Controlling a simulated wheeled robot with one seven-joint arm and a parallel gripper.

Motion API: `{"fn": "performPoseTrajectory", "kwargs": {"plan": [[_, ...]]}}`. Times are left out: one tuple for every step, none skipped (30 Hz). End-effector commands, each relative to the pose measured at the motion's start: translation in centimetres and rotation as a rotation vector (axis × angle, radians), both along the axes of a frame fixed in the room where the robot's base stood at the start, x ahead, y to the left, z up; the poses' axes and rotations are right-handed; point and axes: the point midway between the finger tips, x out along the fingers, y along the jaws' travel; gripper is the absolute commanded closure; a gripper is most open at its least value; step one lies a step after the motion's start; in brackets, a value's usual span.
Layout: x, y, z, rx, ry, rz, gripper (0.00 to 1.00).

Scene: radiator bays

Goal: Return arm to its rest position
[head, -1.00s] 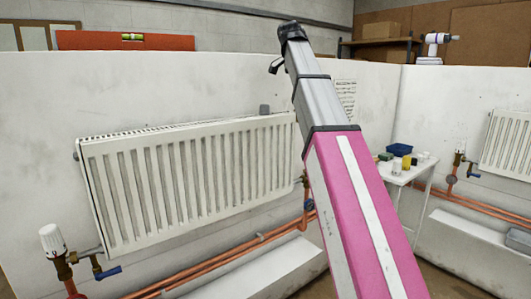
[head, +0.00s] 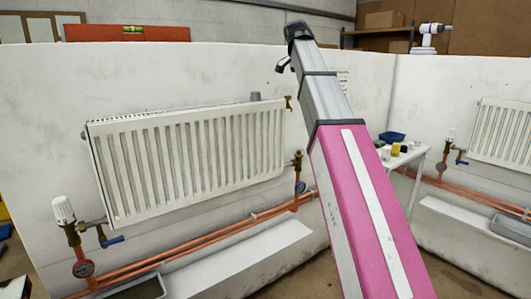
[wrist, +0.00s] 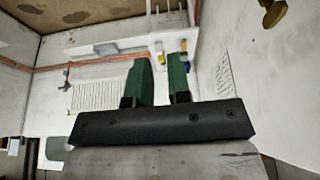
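My arm (head: 345,170), with a pink and white upper part and a grey metal part, rises across the middle of the head view. Its far end is a dark joint near the top, and my gripper's fingers cannot be made out there. In the wrist view my gripper (wrist: 160,80) shows two green fingers standing apart on a black bar. Nothing is between them, so it is open and empty.
A white radiator (head: 190,160) hangs on the wall left of my arm, with a white-capped valve (head: 64,210) and copper pipes (head: 210,238) below.

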Motion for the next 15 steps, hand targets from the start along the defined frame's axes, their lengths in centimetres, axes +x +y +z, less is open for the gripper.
{"fn": "performPoseTrajectory", "kwargs": {"plan": [[0.1, -0.1, -1.0, -0.001, 0.006, 0.01, 0.82], [0.2, -0.1, -1.4, -0.001, 0.008, 0.015, 0.82], [0.3, -0.1, -2.1, -0.001, 0.012, 0.024, 0.82], [0.4, -0.2, -2.6, -0.002, 0.016, 0.032, 0.82], [0.4, -0.2, -3.2, -0.002, 0.021, 0.039, 0.82], [0.6, -0.2, -4.1, -0.003, 0.027, 0.049, 0.82], [0.7, -0.2, -4.7, -0.003, 0.03, 0.057, 0.82], [0.7, -0.3, -5.3, -0.003, 0.034, 0.066, 0.82], [0.9, -0.3, -6.4, -0.002, 0.041, 0.08, 0.82], [1.0, -0.3, -7.2, -0.002, 0.047, 0.09, 0.82], [1.0, -0.4, -8.1, -0.002, 0.053, 0.101, 0.82], [1.1, -0.5, -9.4, -0.002, 0.06, 0.119, 0.82], [1.2, -0.5, -10.5, -0.002, 0.068, 0.131, 0.82], [1.2, -0.6, -11.7, -0.001, 0.075, 0.147, 0.82], [1.3, -0.7, -13.4, 0.0, 0.086, 0.169, 0.82]]}}
